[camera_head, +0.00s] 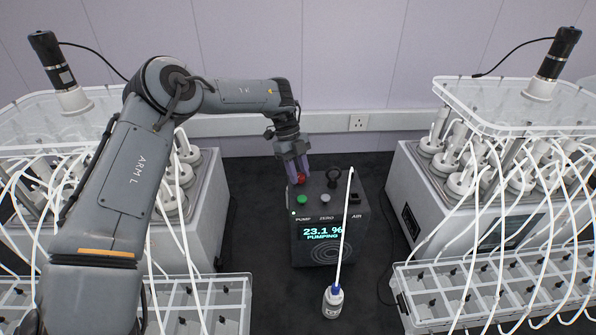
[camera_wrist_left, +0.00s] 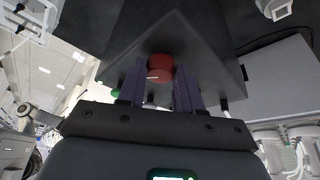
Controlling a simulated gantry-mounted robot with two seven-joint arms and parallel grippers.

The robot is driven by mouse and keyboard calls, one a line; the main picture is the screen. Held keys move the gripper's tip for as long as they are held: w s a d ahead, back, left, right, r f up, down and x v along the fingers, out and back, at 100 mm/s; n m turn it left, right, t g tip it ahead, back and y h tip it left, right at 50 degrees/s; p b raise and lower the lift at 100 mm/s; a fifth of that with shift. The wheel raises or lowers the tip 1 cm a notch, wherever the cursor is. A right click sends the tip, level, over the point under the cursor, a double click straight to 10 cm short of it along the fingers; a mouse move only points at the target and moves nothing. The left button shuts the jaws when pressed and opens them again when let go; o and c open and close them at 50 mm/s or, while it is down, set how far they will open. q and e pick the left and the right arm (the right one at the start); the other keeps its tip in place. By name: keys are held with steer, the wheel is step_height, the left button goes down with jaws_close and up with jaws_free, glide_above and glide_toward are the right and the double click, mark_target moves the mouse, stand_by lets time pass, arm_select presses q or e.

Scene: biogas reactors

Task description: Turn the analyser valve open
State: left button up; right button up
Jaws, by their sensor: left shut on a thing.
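The analyser (camera_head: 330,222) is a dark box standing on the dark floor between two reactor units. Its display reads 23.1 % PUMPING. A red knob (camera_head: 301,179) sits at the back left of its top and shows large in the left wrist view (camera_wrist_left: 160,68). My left gripper (camera_head: 297,172) reaches down to it, with a finger (camera_wrist_left: 131,85) on each side, shut on the red knob. A green button (camera_head: 302,199), a grey button (camera_head: 326,198) and a black ring (camera_head: 334,177) are also on the top. My right gripper is not in view.
A small white bottle (camera_head: 333,301) with a blue cap stands in front of the analyser, with a white tube rising from it past the box's right side. Reactor units with many white tubes stand left (camera_head: 205,205) and right (camera_head: 400,200). Clear racks (camera_head: 415,312) are at the front.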

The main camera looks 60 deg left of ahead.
arm_select(q)
steer(key=shift+w+m+g, duration=0.1)
steer(key=shift+m+g, duration=0.4)
steer(key=shift+m, duration=0.7)
steer(key=o, duration=1)
steer(key=shift+o, duration=0.2)
steer(key=shift+r, duration=0.1)
steer(key=v, duration=1)
steer(key=shift+a+r, duration=0.2)
steer(key=shift+r, duration=0.05)
